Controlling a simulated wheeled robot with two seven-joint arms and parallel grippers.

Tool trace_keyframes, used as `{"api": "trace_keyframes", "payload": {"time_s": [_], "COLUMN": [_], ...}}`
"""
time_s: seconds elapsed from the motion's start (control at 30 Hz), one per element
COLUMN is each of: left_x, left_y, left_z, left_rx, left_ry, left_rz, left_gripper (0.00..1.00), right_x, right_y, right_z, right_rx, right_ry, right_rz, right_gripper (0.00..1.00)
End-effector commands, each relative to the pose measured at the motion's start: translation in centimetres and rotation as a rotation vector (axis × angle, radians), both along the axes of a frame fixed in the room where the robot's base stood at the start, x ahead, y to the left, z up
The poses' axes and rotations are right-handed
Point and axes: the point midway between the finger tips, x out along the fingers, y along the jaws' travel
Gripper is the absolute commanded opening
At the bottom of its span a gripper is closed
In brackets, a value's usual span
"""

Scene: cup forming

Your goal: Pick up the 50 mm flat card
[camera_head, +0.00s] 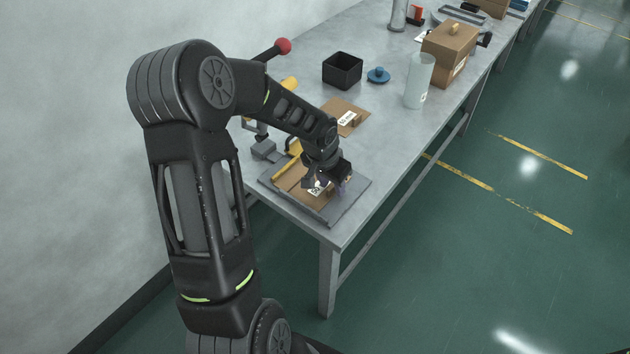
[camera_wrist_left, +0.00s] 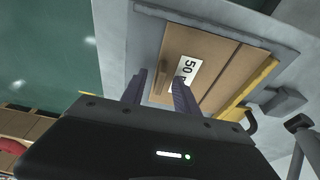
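The brown 50 mm flat card (camera_head: 291,181) lies flat on a grey plate (camera_head: 358,187) at the near end of the table. In the left wrist view the card (camera_wrist_left: 208,52) shows a white label reading "50" and a small raised brown tab (camera_wrist_left: 161,72). My left gripper (camera_head: 328,186) is low over the card. In the left wrist view its two dark fingers (camera_wrist_left: 159,88) are apart, with the tab between them in the picture. I cannot tell whether they touch it. The gripper hides part of the card in the head view. My right gripper is not in view.
A yellow bar (camera_wrist_left: 248,91) runs along one edge of the card. Another labelled card (camera_head: 352,108) lies farther back. Beyond it are a black bin (camera_head: 342,71), a blue knobbed piece (camera_head: 378,75), a pale cylinder (camera_head: 418,82) and a cardboard box (camera_head: 447,52). A red ball handle (camera_head: 283,46) stands behind.

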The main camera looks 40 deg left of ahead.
Motion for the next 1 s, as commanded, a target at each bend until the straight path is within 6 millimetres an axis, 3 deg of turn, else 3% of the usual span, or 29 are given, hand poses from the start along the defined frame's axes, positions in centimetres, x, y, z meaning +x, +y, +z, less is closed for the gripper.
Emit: {"api": "trace_keyframes", "payload": {"time_s": [0.37,0.8,1.0], "left_x": [0.0,0.0,0.0], "left_y": [-0.01,-0.01,-0.01], "left_z": [0.03,0.04,0.04], "left_rx": [0.0,0.0,0.0], "left_ry": [0.0,0.0,0.0], "left_rz": [0.0,0.0,0.0], "left_gripper": [0.36,0.0,0.0], "right_x": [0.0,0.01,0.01], "right_y": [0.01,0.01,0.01], "right_z": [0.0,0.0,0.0], "right_rx": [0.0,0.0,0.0], "right_ry": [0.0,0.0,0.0], "right_rz": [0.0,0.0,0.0], "right_gripper": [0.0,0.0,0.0]}}
